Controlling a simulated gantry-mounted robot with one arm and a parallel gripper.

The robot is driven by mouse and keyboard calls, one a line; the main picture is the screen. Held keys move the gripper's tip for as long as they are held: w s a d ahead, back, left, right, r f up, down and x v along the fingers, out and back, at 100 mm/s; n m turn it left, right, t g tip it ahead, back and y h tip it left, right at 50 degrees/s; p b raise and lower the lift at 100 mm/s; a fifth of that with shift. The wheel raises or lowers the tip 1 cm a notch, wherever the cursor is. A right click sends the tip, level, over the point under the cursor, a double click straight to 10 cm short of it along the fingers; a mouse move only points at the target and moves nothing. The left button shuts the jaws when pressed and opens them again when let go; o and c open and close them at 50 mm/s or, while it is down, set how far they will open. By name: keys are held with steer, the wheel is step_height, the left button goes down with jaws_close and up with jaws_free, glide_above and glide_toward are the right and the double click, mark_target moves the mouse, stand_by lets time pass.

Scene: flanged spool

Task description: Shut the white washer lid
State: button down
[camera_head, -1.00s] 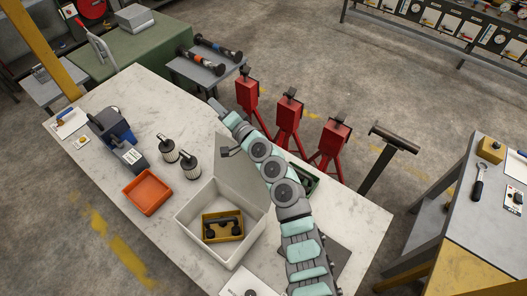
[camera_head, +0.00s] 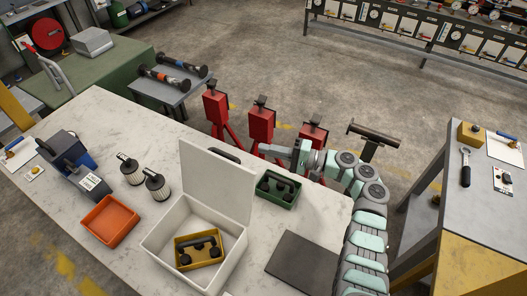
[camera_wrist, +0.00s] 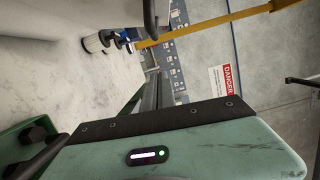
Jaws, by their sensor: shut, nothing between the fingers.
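The white washer (camera_head: 152,240) is an open box on the bench. Its lid (camera_head: 215,185) stands raised, tilted up from the box's back right side, with a dark handle (camera_head: 223,151) at its top edge. Inside the box is a yellow tray (camera_head: 180,263) holding a dark part with knobs. My gripper (camera_head: 266,150) is shut and empty, to the right of the lid's upper part, with a gap between them in the picture.
A green tray (camera_head: 290,200) with a dark part sits right of the lid, below my gripper. A dark mat (camera_head: 305,262) lies at front right. An orange tray (camera_head: 110,220) and two filter-like parts (camera_head: 155,183) stand left. Red stands (camera_head: 262,124) rise behind the bench.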

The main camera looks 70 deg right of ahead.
steer(key=w+a+p, duration=0.2)
steer(key=w+a, duration=0.2)
steer(key=w, duration=0.4)
steer(key=shift+w+r, duration=0.2)
steer(key=shift+w, duration=0.05)
stand_by(0.4)
